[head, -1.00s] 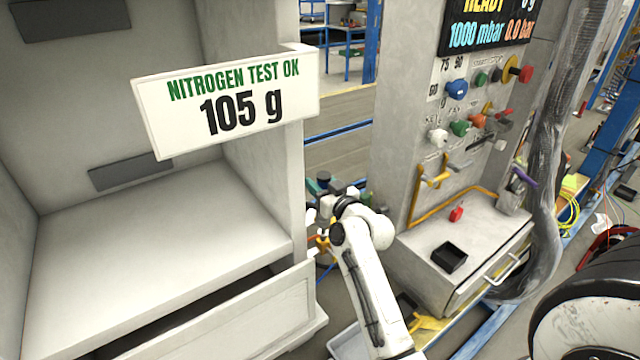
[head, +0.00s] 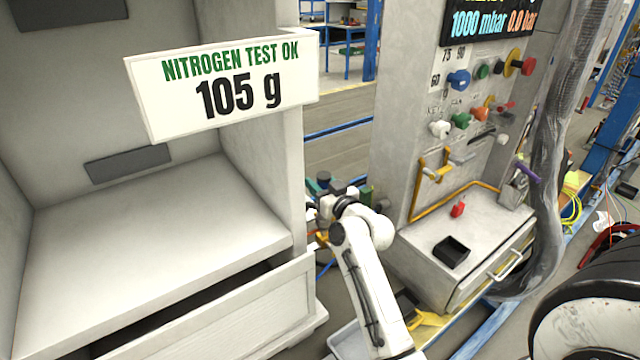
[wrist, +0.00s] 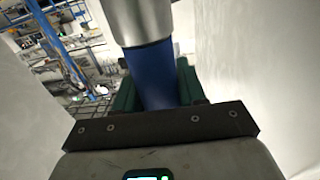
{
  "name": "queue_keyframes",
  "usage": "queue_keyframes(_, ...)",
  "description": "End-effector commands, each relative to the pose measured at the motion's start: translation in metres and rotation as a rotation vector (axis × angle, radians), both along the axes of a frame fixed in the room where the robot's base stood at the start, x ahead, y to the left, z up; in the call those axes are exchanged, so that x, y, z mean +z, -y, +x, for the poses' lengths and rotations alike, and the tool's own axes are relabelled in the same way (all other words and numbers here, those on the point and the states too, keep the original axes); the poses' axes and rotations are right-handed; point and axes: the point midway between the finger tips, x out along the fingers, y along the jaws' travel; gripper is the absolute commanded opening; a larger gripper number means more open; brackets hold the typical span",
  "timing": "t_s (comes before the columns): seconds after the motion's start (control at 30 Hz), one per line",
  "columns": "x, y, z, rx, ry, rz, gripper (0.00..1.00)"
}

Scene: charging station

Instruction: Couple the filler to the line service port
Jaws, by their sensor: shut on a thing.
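My gripper (wrist: 157,88) is shut on a blue cylinder with a silver metal collar, which looks like the filler (wrist: 141,22). The green fingers sit on either side of the blue part, and the silver end points away, out of the top of the wrist view. In the head view my gripper (head: 322,186) is small and partly hidden beside the right edge of the grey cabinet (head: 284,170). The filler's far end is out of sight. I cannot make out the line service port in either view.
A control panel with coloured knobs (head: 459,79) stands right, above a bench with a black tray (head: 451,252). Pale walls flank my gripper closely in the wrist view.

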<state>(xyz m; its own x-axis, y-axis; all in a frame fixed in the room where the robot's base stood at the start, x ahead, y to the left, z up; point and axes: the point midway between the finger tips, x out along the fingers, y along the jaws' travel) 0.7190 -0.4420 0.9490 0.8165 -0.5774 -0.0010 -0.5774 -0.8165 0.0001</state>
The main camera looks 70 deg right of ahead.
Motion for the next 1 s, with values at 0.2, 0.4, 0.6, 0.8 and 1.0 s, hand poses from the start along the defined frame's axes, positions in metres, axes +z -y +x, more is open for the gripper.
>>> queue_keyframes(0.2, -0.0051, 0.0001, 0.0002, 0.000, 0.002, -0.001, 0.00)
queue_keyframes(0.4, -0.0094, 0.0001, 0.0002, 0.000, 0.002, -0.001, 0.00)
queue_keyframes(0.6, -0.0081, 0.0001, 0.0001, 0.000, 0.002, -0.001, 0.59)
queue_keyframes(0.8, -0.0086, 0.0000, 0.0000, 0.000, 0.001, -0.001, 0.70)
queue_keyframes(1.0, -0.0104, -0.0014, -0.0020, 0.000, -0.002, 0.001, 0.70)
